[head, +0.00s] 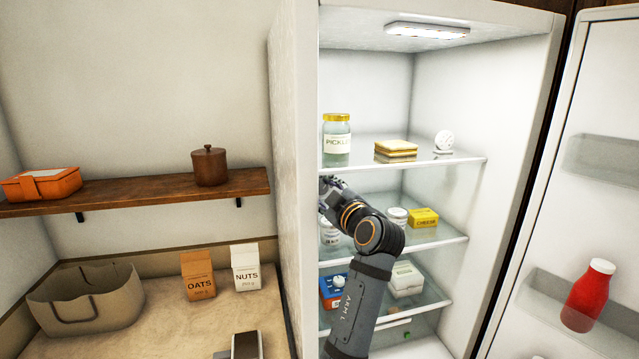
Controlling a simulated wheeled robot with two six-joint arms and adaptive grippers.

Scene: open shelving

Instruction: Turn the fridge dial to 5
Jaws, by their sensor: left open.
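The open fridge (540,100) stands at the right. A small white round piece with dark marks (444,140) sits above the right part of its top shelf. It looks like the dial, but its setting is too small to read. My left gripper (326,196) is open inside the fridge, just below the top shelf and under the pickle jar (337,145). It is left of and lower than the round piece, well apart from it. The fingertips are small and partly hidden by the wrist. My right gripper does not show.
Sandwiches (396,150) lie between the jar and the round piece. Lower shelves hold a yellow cheese box (424,218) and tubs. The fridge door (590,110), with a red bottle (587,297), stands open. Left are a wooden shelf (130,190), basket (88,300) and cartons (198,277).

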